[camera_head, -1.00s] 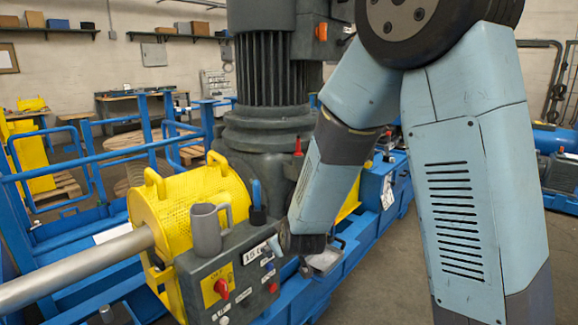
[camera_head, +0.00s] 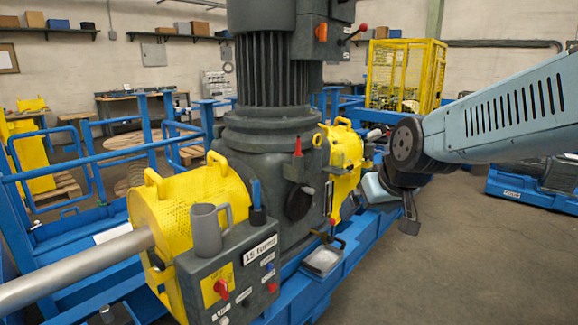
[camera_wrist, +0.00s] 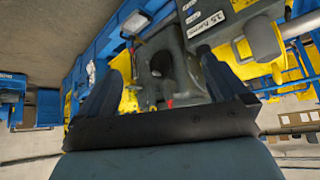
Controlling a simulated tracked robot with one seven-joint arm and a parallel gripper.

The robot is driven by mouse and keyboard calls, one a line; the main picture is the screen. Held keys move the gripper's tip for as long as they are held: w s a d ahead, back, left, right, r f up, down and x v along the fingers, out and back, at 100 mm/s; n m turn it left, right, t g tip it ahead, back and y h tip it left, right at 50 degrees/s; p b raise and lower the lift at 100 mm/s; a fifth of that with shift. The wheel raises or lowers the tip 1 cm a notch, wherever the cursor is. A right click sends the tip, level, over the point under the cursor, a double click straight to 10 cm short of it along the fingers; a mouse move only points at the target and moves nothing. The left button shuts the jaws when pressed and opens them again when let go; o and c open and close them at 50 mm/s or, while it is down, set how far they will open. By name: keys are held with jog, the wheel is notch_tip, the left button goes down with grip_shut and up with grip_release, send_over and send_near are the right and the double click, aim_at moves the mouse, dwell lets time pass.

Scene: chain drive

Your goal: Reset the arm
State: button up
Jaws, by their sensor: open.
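My gripper (camera_wrist: 161,68) is open and empty in the wrist view, its two dark fingers apart with the drive machine beyond them. In the head view my arm comes in from the right, bent at a dark round joint, with its end (camera_head: 408,215) low beside the blue frame, partly hidden by my own arm. The chain drive's grey motor and gearbox (camera_head: 262,120) stand in the middle. A grey control box (camera_head: 240,275) with a label reading 15 turns is in front; it also shows upside down in the wrist view (camera_wrist: 208,22).
A yellow mesh guard (camera_head: 185,205) covers the shaft at left, and another yellow guard (camera_head: 345,160) is behind the gearbox. A grey mug (camera_head: 208,230) is at the control box. Blue railings (camera_head: 95,160) stand at left. Floor (camera_head: 460,260) is clear at right.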

jog(key=s+d+r+m+h, duration=0.1)
jog(key=s+d, duration=0.2)
jog(key=s, duration=0.3)
jog(key=s+d+r+m+g+h, duration=0.1)
jog(key=s+d+r+m, duration=0.1)
jog(key=s, duration=0.3)
jog(key=shift+s+d+r, duration=0.3)
jog(key=shift+s+d, duration=0.1)
jog(key=shift+d, duration=0.5)
